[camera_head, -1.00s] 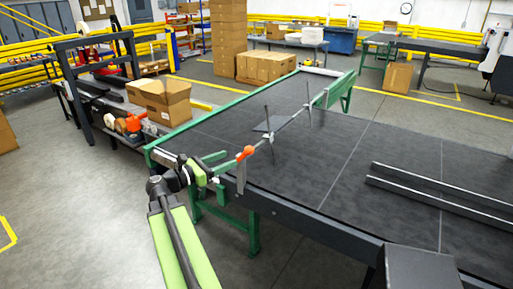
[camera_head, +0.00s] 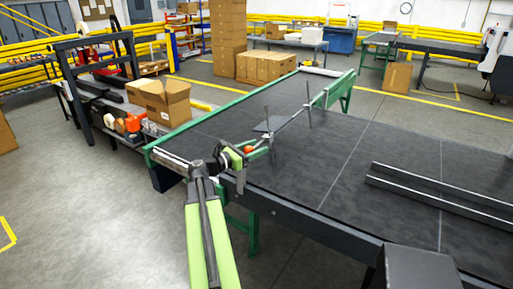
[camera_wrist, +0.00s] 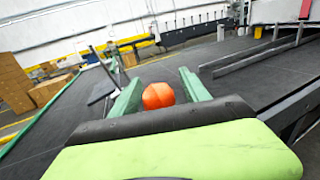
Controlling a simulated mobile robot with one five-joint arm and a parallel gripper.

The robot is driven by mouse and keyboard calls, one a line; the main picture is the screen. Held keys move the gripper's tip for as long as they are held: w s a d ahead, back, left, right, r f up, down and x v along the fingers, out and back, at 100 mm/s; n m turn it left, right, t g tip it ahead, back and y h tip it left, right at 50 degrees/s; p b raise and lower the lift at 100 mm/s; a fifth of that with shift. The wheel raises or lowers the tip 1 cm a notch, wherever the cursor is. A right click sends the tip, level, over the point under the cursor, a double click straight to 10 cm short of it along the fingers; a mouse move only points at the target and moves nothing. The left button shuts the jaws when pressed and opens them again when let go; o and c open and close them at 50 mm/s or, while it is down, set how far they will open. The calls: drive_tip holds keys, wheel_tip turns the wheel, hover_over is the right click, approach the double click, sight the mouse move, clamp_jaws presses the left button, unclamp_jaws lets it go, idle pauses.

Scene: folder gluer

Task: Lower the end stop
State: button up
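An orange knob (camera_head: 248,149) sits at the near end of a metal crossbar (camera_head: 289,122) over the dark table. A grey plate (camera_head: 268,125) and thin upright rods are on the bar; I take this assembly to be the end stop. My gripper (camera_head: 246,152) is at the knob, which it partly hides in the head view. In the wrist view the orange knob (camera_wrist: 158,95) shows between the two green fingers of my gripper (camera_wrist: 161,88). The fingers are apart, with a gap at the right; I cannot tell whether the left finger touches the knob.
The dark table (camera_head: 330,150) has a green side rail (camera_head: 215,112) and a dark near edge. Two long parallel rails (camera_head: 440,190) lie on its right part. An open cardboard box (camera_head: 160,100) stands at the left. The floor at the lower left is clear.

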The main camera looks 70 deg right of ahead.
clamp_jaws()
drive_tip(key=shift+s+f, duration=0.1)
drive_tip(key=shift+f, duration=0.05)
idle(0.9)
